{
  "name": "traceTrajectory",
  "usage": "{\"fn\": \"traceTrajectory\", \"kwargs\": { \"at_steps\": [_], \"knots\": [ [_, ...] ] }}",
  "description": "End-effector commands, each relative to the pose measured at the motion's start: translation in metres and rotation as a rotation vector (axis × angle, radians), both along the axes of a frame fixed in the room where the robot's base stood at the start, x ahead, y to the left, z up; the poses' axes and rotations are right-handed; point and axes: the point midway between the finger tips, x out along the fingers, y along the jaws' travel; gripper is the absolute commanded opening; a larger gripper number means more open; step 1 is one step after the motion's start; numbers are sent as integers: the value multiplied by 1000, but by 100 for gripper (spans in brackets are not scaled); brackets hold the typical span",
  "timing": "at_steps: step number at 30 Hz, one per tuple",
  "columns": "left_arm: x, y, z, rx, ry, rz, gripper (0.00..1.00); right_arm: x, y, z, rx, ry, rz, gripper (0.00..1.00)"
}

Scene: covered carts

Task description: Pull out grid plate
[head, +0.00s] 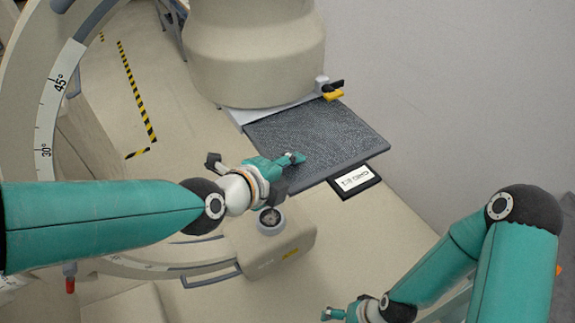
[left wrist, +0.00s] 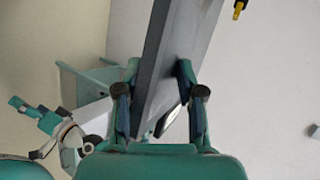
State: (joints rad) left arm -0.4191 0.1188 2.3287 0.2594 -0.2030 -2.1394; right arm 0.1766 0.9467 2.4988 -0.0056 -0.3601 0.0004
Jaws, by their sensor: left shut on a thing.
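The grid plate (head: 325,138) is a flat dark grey mesh panel. It sticks out from under the large cream housing and its far end meets a pale bracket there. My left gripper (head: 293,157) is at the plate's near left edge, shut on it. In the left wrist view the plate (left wrist: 168,50) shows edge-on as a grey slab passing between the fingers of my left gripper (left wrist: 156,78). My right gripper (head: 332,314) is low at the bottom edge of the head view, away from the plate, too small to read its opening.
A yellow and black latch (head: 333,91) sits by the housing (head: 255,50). A large curved arm with degree marks (head: 50,115) stands at left. Bare wall is at right.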

Motion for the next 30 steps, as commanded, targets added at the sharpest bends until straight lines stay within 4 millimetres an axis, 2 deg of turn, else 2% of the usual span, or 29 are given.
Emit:
{"fn": "traceTrajectory", "kwargs": {
  "at_steps": [1, 30],
  "knots": [
    [-5, -2, -6, 4, 19, -6, 0, 0, 0, 0, 0, 0, 0, 100],
    [-28, -19, -6, 5, 19, -7, 0, 0, 0, 2, 0, 0, 0, 100]
  ]
}}
